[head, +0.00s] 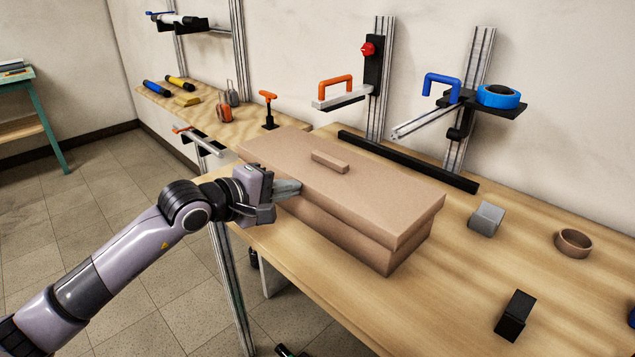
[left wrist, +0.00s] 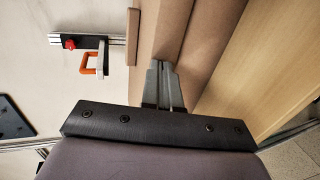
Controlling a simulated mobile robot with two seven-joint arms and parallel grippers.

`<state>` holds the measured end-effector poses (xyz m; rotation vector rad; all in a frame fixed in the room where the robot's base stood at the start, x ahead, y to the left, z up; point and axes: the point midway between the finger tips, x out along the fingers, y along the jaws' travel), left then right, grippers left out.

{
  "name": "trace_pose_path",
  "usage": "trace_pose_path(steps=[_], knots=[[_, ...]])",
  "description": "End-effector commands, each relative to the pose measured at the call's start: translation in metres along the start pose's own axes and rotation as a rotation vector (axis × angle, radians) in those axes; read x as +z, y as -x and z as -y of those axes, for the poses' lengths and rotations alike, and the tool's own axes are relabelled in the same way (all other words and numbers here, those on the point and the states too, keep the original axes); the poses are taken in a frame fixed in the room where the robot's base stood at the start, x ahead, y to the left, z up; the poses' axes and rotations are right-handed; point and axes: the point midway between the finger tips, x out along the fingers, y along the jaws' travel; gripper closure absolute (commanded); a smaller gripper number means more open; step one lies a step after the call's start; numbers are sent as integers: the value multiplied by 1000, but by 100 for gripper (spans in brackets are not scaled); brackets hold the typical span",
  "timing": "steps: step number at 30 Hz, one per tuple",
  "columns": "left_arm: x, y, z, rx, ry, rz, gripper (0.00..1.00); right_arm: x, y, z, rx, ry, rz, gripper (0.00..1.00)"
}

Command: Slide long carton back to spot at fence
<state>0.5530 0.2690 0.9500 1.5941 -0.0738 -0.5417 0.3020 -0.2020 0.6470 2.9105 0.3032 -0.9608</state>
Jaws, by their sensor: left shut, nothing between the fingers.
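The long carton (head: 345,195) is brown, with an overhanging lid and a small raised block on top. It lies lengthwise on the wooden bench, a little in front of the black fence (head: 408,161), with a gap of bench at its right part. My left gripper (head: 298,187) is shut and empty. Its fingertips are at the carton's near long side, by the left end; whether they touch is hard to tell. In the left wrist view the shut fingers (left wrist: 164,88) point at the carton's side (left wrist: 170,30). My right gripper is not in view.
On the bench to the right stand a grey block (head: 486,219), a brown ring (head: 573,243) and a black block (head: 515,315). An orange-handled clamp (head: 268,110) stands behind the carton's left end. Metal posts with shelves rise behind the fence.

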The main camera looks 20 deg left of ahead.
Motion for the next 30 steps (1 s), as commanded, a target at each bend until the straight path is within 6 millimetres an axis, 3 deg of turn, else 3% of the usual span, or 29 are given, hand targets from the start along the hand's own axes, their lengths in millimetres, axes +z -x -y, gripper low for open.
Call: trace_pose_path(steps=[30], knots=[[0, -22, -7, -1, -1, 0, 100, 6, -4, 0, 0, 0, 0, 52]])
